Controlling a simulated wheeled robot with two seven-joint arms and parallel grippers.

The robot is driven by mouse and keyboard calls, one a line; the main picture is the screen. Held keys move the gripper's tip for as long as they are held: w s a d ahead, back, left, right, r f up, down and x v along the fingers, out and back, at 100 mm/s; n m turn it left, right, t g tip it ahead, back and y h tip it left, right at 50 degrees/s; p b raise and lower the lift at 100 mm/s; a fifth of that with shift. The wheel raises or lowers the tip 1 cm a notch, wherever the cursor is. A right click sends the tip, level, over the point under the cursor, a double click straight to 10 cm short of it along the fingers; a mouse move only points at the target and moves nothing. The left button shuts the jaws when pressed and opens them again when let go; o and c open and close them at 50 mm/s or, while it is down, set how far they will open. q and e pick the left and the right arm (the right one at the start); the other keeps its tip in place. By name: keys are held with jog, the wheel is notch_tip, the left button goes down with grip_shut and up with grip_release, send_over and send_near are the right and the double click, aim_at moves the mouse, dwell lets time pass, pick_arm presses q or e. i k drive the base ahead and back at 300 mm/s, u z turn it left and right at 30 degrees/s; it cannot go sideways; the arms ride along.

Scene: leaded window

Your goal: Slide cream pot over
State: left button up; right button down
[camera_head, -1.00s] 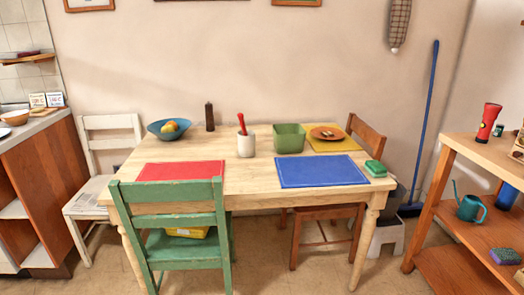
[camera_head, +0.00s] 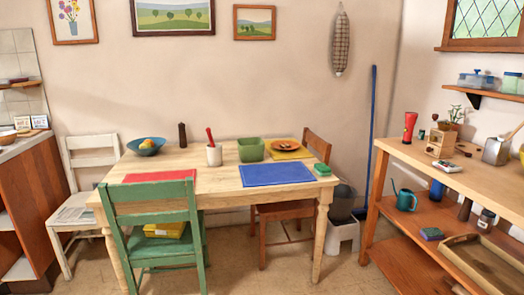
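The cream pot (camera_head: 214,155) stands upright on the wooden table (camera_head: 215,180), behind the gap between the red mat and the blue mat. A red-handled tool (camera_head: 210,137) sticks up out of it. A green square container (camera_head: 251,150) stands to its right, apart from it. Neither of my grippers shows in the head view.
A green chair (camera_head: 155,220) blocks the front left. A wooden shelf unit (camera_head: 445,170) stands right.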

aim_at(215, 155)
jog(key=z, duration=0.6)
jog(key=i, duration=1.15)
jog(key=u, duration=0.3)
jog(key=i, duration=0.95)
jog(key=u, duration=1.05)
